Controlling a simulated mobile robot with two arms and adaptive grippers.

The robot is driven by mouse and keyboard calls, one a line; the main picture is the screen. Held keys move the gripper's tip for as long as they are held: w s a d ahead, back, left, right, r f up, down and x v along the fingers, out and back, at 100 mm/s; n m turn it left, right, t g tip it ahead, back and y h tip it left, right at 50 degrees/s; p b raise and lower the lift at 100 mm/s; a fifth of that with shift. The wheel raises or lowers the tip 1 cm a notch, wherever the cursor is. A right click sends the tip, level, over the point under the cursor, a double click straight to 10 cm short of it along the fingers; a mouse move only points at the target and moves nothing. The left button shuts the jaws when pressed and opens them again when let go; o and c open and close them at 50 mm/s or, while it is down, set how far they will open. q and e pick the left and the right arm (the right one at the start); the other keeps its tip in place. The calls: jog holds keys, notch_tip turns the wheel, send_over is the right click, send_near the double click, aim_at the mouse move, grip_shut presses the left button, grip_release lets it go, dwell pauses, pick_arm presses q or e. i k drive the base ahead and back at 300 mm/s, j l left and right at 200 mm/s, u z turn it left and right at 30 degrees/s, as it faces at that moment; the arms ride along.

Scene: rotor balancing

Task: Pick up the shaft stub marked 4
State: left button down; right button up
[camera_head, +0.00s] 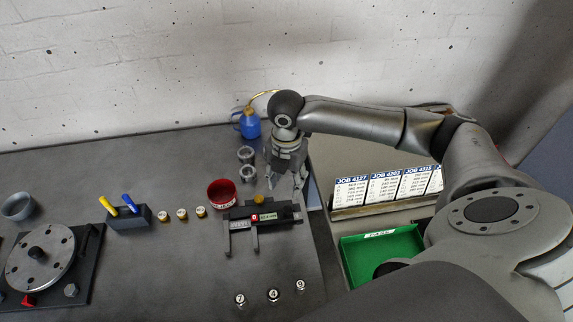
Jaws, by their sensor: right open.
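The shaft stub marked 4 (273,295) stands upright near the front of the dark table, in a row between the stub marked 7 (240,299) and the stub marked 9 (300,286). My right gripper (285,184) points down over the back right part of the table, well behind the stubs and just behind the caliper. Its fingers are apart and I see nothing between them. My left gripper is not in view.
A black caliper-like gauge (239,224) lies between my right gripper and the stubs. A red bowl (221,193), several brass pieces (182,214) and a rotor disc (40,258) are to the left. A green tray (352,257) is at the right. Table around the stubs is clear.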

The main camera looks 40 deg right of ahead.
aim_at(273, 295)
jog(key=k+j, duration=1.2)
jog(key=k, duration=0.05)
